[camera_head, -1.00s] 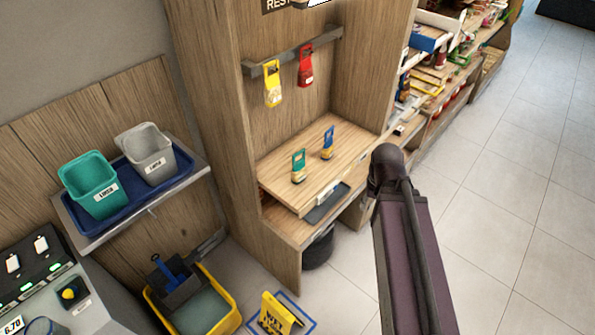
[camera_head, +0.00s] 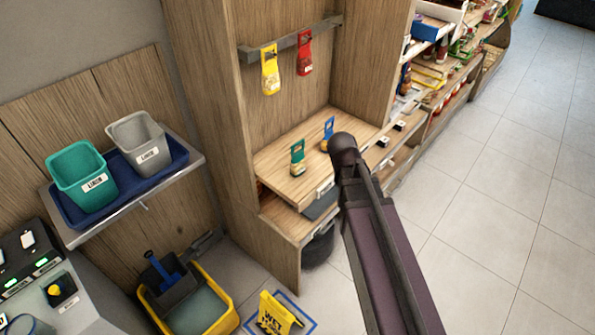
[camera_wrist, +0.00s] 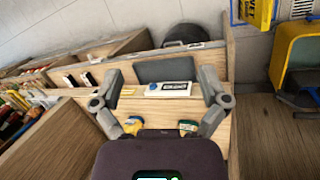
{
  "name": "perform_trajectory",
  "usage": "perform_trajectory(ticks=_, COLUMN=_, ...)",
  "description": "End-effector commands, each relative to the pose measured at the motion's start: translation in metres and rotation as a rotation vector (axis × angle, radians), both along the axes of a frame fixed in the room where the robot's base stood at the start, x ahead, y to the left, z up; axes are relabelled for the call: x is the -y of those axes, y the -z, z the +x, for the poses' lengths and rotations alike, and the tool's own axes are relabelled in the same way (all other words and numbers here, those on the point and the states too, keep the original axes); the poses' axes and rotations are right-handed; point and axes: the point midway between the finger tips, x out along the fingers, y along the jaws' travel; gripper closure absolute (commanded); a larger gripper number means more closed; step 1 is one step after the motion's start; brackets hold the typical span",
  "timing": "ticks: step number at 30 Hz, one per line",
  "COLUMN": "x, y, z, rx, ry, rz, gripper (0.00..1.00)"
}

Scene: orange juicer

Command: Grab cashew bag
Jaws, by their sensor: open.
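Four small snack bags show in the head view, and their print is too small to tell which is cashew. A yellow bag (camera_head: 270,72) and a red bag (camera_head: 305,55) hang from a grey rail. A green-topped bag (camera_head: 297,158) and a blue-topped bag (camera_head: 327,133) stand on the wooden shelf (camera_head: 285,190). In the wrist view, the blue-topped bag (camera_wrist: 133,124) and green-topped bag (camera_wrist: 188,127) appear between the finger bases, partly hidden by my gripper's body. My gripper (camera_wrist: 161,76) is open and empty above the shelf. It is not visible in the head view.
Wooden side walls enclose the shelf. Stocked shelves (camera_head: 440,85) stand to the right. A tray (camera_head: 182,150) with green and grey bins, a yellow bucket (camera_head: 228,315) and a yellow floor sign (camera_head: 275,315) are at left and below. The tiled floor at right is clear.

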Motion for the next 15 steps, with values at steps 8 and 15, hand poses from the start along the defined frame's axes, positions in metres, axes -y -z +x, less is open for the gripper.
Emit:
perform_trajectory(ticks=8, x=-0.064, y=0.035, z=0.05, rx=-0.052, ry=-0.474, rz=-0.294, gripper=0.06)
perform_trajectory(ticks=15, x=-0.132, y=0.049, z=0.082, rx=-0.129, ry=-0.844, rz=-0.576, gripper=0.06)
